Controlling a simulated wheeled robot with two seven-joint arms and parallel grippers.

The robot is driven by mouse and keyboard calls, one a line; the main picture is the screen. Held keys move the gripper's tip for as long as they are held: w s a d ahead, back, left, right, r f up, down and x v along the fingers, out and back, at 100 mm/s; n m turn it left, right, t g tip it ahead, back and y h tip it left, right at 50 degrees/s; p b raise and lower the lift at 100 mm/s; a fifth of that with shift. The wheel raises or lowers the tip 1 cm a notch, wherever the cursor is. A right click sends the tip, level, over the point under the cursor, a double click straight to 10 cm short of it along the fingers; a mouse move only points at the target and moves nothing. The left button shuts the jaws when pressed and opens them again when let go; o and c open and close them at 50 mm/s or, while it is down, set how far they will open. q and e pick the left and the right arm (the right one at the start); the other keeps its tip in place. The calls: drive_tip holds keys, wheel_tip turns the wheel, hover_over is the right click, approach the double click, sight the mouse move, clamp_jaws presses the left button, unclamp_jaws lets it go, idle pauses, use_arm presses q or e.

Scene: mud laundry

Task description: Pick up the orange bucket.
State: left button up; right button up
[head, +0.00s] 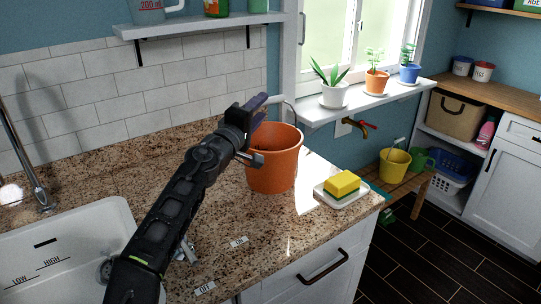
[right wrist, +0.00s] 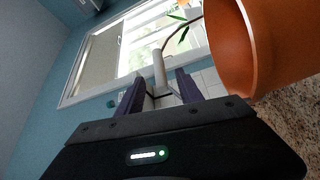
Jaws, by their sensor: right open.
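The orange bucket (head: 275,160) stands upright on the speckled granite counter, left of the sponge dish. In the right wrist view its orange side (right wrist: 265,45) fills the upper right. Its wire handle is raised and carries a pale cylindrical grip (right wrist: 159,72). My right gripper (head: 257,104) is at the bucket's upper left rim, with its dark purple fingers by the handle. In the right wrist view the open fingers (right wrist: 160,88) stand on either side of the pale grip. I cannot tell whether they touch it. My left gripper is not in view.
A yellow sponge (head: 341,183) lies on a white dish right of the bucket. A white sink (head: 70,250) is at the lower left. A shelf (head: 200,24) hangs above. Potted plants stand on the windowsill (head: 365,103). A yellow bucket (head: 394,165) stands on a wooden bench.

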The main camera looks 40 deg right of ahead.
sight(265, 104)
drive_tip(key=shift+d, duration=0.1)
drive_tip(key=p+x, duration=0.2)
drive_tip(key=x, duration=0.3)
drive_tip(key=shift+d, duration=0.1)
idle(0.7)
clamp_jaws()
drive_tip(key=shift+r, duration=0.1)
idle(1.2)
